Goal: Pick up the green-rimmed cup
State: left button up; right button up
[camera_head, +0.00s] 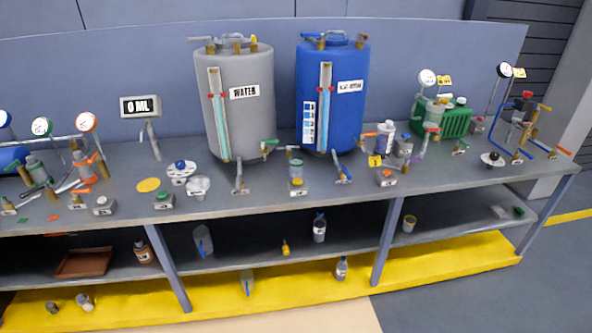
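A small clear cup (295,169) with a greenish rim stands upright on the bench top, in front of the gap between the grey and blue tanks. Another cup (409,224) with a yellowish rim stands on the lower shelf at the right. Neither of my grippers shows in the head view.
A grey WATER tank (232,125) and a blue tank (340,120) stand at the back of the bench (330,205). A 0 ML display (140,106) stands left.

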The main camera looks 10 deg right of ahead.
aim_at(296, 164)
jog(key=i+l, duration=0.2)
jog(key=i, duration=0.45)
jog(key=i+l, duration=0.2)
jog(key=i, duration=0.45)
jog(key=i+l+z, duration=0.1)
jog(key=i, duration=0.55)
